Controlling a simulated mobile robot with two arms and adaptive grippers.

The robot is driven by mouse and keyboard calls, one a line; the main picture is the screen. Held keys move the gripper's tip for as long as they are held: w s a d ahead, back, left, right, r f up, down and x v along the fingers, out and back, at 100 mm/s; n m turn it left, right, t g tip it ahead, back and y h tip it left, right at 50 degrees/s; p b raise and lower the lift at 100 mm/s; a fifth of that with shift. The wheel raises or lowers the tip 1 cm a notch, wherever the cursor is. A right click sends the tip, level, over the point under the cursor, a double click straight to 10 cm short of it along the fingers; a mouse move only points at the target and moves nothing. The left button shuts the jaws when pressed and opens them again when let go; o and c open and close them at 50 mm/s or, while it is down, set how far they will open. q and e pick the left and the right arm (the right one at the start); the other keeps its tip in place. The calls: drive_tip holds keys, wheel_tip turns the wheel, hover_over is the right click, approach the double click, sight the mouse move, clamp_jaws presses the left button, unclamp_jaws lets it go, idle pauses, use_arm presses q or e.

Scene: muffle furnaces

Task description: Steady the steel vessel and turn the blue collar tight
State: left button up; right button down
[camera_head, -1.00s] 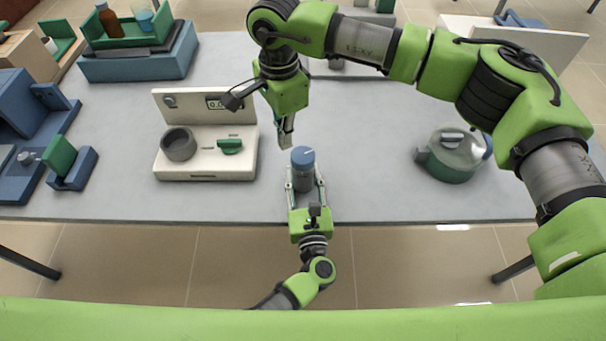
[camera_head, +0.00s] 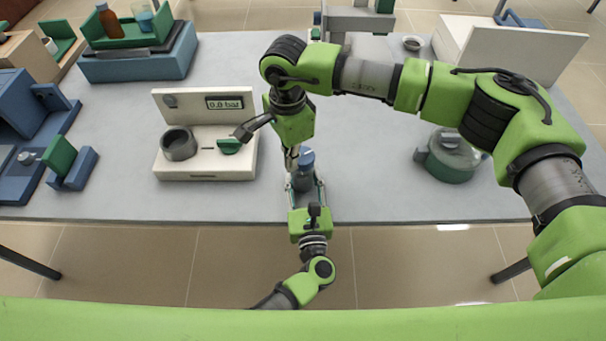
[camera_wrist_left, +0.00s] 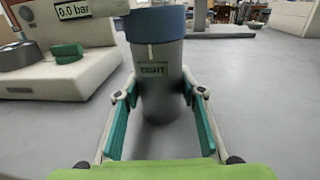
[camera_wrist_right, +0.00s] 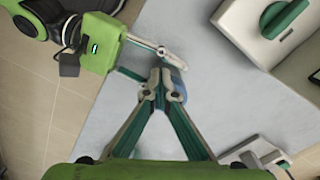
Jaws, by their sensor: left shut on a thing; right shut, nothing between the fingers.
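The grey steel vessel (camera_wrist_left: 160,98) stands upright on the table with the blue collar (camera_wrist_left: 157,24) on top. A label on the vessel reads "TIGHT", with a pale line above it, below the collar. My left gripper (camera_head: 305,184) is shut on the vessel from the near side, with a finger on each flank in the left wrist view (camera_wrist_left: 161,108). My right gripper (camera_head: 293,166) points down just left of the collar (camera_head: 307,158). Its fingertips are together and empty in the right wrist view (camera_wrist_right: 166,92), with the collar partly hidden behind them. I cannot tell whether they touch it.
A cream test stand (camera_head: 222,174) with a grey socket, a green knob and a "0.0 bar" display stands left of the vessel. A green pot with a lid (camera_head: 452,160) stands at the right. The grey table (camera_head: 375,190) is clear between vessel and pot.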

drive_tip(key=shift+w+d+f, duration=0.1)
drive_tip(key=shift+w, duration=0.15)
idle(0.6)
drive_tip(key=w, duration=0.1)
drive_tip(key=w+a, duration=0.1)
drive_tip(key=shift+w+a, duration=0.25)
drive_tip(key=shift+w, duration=0.05)
idle(0.6)
drive_tip(key=shift+w, duration=0.3)
idle(0.3)
drive_tip(key=shift+a, duration=0.1)
